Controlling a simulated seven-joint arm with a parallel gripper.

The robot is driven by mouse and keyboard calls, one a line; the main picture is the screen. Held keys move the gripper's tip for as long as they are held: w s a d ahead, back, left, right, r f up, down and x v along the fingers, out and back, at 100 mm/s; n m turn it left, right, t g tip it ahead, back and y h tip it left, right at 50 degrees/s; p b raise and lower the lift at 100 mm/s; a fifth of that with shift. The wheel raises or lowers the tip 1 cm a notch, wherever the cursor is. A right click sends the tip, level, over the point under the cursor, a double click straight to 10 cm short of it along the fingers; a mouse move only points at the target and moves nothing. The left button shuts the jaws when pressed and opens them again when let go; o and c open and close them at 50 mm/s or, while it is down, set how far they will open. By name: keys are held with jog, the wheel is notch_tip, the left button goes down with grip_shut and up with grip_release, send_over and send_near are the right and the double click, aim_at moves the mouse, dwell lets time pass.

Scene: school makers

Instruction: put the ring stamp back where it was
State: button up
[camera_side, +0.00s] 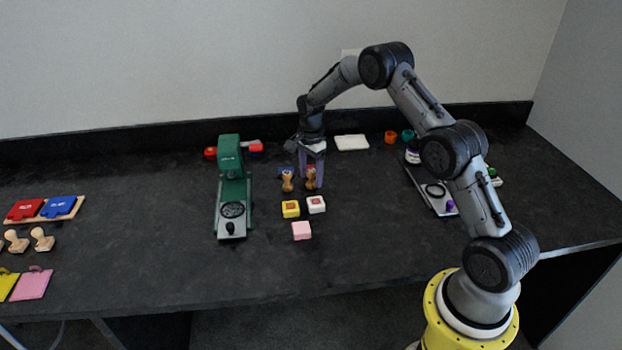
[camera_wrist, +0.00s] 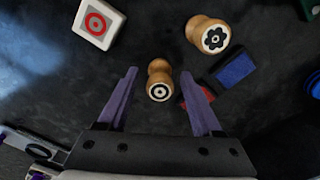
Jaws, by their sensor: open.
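The ring stamp (camera_wrist: 159,80) is a small wooden stamp with a black ring mark on its pale end. It stands between the two fingers of my gripper (camera_wrist: 158,102) in the wrist view, with dark gaps on both sides. In the side view my gripper (camera_side: 312,178) is low over the table, its purple fingers around the ring stamp (camera_side: 311,178). My gripper is open. A second wooden stamp (camera_wrist: 207,35) with a black flower mark stands beside it, outside the fingers; it also shows in the side view (camera_side: 287,181).
A blue pad (camera_wrist: 235,69) and a partly hidden red pad (camera_wrist: 201,94) lie close to the right finger. A white block (camera_side: 316,204) with a red mark, a yellow block (camera_side: 291,208) and a pink block (camera_side: 301,231) lie in front. A green press (camera_side: 230,185) stands left.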

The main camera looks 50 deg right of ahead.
aim_at(311, 171)
notch_tip(311, 171, up, 11)
jog(key=shift+f, duration=0.1)
jog(key=s+a+r+n+t, duration=0.3)
jog(key=s+a+r+n, duration=0.75)
jog(key=r, duration=0.55)
jog(key=s+a+f+n+t, duration=0.1)
jog(key=s+a+n, duration=0.3)
jog(key=s, duration=0.8)
jog(key=s+a+n+t, duration=0.1)
jog(key=s+a+n, duration=0.3)
jog(key=s, duration=0.8)
jog(key=shift+f+n+t, duration=0.3)
jog(key=shift+f+n, duration=0.05)
jog(key=shift+n, duration=0.3)
